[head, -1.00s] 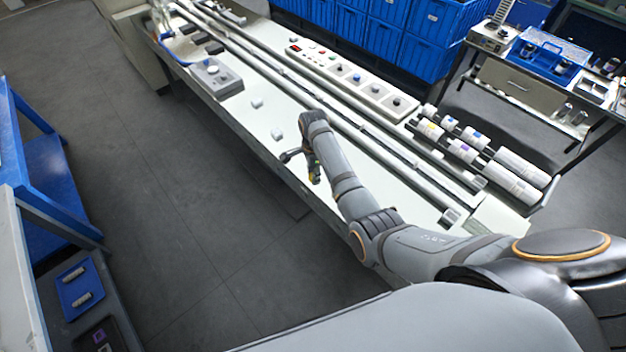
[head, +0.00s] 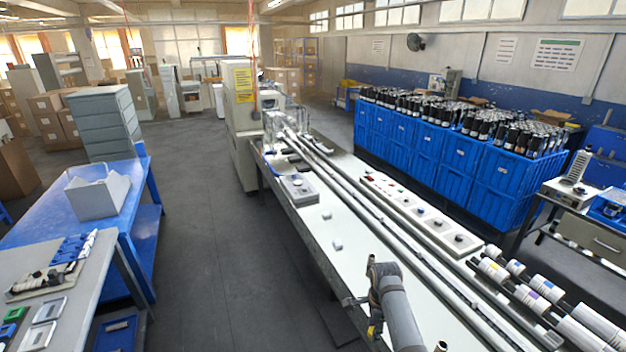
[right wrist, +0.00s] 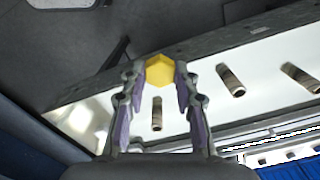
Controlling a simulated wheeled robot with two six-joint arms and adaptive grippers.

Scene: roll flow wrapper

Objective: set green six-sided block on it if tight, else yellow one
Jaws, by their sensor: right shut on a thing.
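A yellow six-sided block (right wrist: 160,70) is held between the two fingers of my right gripper (right wrist: 160,82), which is shut on it. In the head view my right gripper (head: 368,322) is beside the front edge of the long white machine table (head: 318,238), with a small yellow patch at its lower end. I cannot make out a green six-sided block; a small green item (head: 14,315) lies on the grey bench at the left, too small to identify. My left gripper is not in view.
White rolls (head: 540,291) lie on dark bars at the right. A control panel (head: 420,212) and long rails run along the table. Small pale blocks (head: 337,245) sit on it. Blue crates (head: 440,160) stand behind. Open floor (head: 215,230) lies left of the table.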

